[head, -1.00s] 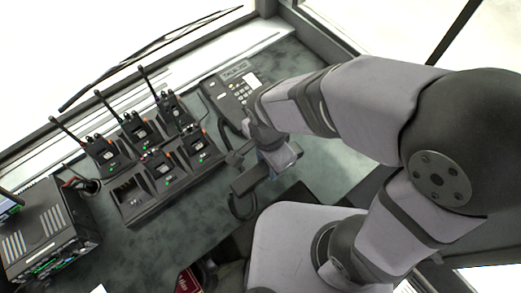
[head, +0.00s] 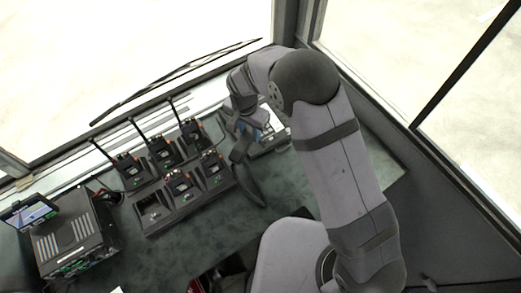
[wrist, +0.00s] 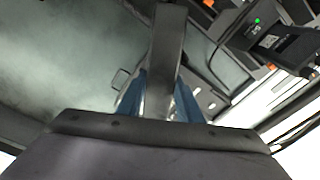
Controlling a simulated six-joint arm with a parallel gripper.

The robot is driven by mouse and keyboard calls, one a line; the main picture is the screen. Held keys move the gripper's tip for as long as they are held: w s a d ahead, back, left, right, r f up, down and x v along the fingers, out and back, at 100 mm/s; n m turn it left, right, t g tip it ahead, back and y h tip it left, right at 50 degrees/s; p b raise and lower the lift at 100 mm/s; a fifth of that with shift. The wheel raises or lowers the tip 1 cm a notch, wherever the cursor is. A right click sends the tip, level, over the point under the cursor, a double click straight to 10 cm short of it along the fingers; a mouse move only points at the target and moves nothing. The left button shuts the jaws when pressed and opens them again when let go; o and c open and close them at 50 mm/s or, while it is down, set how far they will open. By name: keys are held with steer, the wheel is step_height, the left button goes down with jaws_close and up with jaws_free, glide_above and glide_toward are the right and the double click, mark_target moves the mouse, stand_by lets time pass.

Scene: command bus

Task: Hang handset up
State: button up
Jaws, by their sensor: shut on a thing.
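The dark handset (head: 241,150) is held by my gripper (head: 250,124) over the desk, near the desk phone's base (head: 272,142). In the wrist view the handset (wrist: 167,55) is a long dark bar between the blue fingers of my gripper (wrist: 161,92), which are shut on it. A dark cord (head: 252,188) hangs in a loop from the handset in the head view. My arm covers much of the phone base in the head view. I cannot tell whether the handset touches the base.
A charger rack (head: 158,214) with several radios, some with upright antennas, stands left of the handset. A grey box unit (head: 75,238) with a small screen (head: 30,213) is at the far left. The windscreen lies behind. Green desk (head: 225,228) is bare in front of the rack.

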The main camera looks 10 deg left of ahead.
steer(key=w+a+r+n+y, duration=0.1)
steer(key=w+a+r+n, duration=0.3)
steer(key=n, duration=0.8)
steer(key=shift+w+a+r+n+y, duration=0.15)
steer(key=shift+w+a+n+y, duration=0.2)
steer(key=shift+w, duration=0.7)
steer(key=shift+f, duration=0.2)
steer(key=shift+f+b, duration=2.8)
steer(key=shift+f, duration=1.3)
